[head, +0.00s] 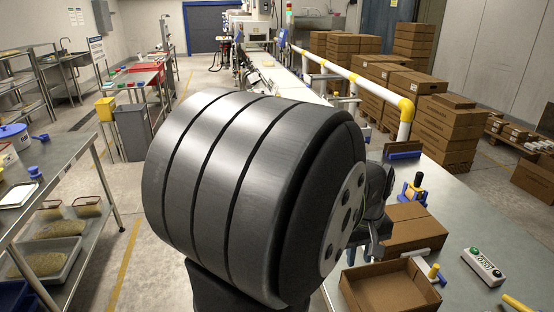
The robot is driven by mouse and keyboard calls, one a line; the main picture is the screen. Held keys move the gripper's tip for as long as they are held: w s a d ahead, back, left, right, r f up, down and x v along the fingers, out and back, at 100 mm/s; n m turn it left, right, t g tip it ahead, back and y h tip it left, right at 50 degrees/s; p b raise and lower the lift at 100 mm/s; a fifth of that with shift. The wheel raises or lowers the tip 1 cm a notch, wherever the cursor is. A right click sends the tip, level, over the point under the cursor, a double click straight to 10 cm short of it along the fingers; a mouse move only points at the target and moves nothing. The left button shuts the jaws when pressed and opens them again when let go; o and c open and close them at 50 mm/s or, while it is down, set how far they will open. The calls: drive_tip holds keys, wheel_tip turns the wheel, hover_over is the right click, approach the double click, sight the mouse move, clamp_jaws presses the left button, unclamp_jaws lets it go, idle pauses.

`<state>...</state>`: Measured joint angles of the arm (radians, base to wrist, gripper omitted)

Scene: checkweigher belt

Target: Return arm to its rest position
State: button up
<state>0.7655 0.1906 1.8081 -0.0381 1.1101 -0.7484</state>
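My own arm fills the middle of the head view as a large grey banded joint (235,185), with a bolted flange on its right side. Smaller dark parts of my arm (376,190) show just right of the flange, above the steel worktable (460,215). I cannot make out any fingertips there, because the large joint hides most of what lies behind it. Whether my gripper is open, shut or holding something does not show.
An open empty carton (390,290) and a closed carton (412,229) sit on the worktable. A button box (484,266) and a yellow-and-blue tool (414,189) stand nearby. A yellow-white rail (352,76) runs along the conveyor. Stacked cartons (446,128) stand behind. A side bench (50,180) is left.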

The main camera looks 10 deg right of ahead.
sight(352, 294)
drive_tip(key=f, duration=1.6)
drive_tip(key=shift+d+f, duration=0.3)
drive_tip(key=shift+d, duration=0.1)
drive_tip(key=shift+f, duration=0.45)
wheel_tip(352, 294, up, 17)
wheel_tip(352, 294, down, 17)
drive_tip(key=shift+f, duration=0.1)
wheel_tip(352, 294, up, 12)
drive_tip(key=r, duration=0.1)
drive_tip(key=s+d+r+m, duration=0.1)
drive_tip(key=s+d+m, duration=0.9)
drive_tip(key=d, duration=0.5)
drive_tip(key=shift+s, duration=1)
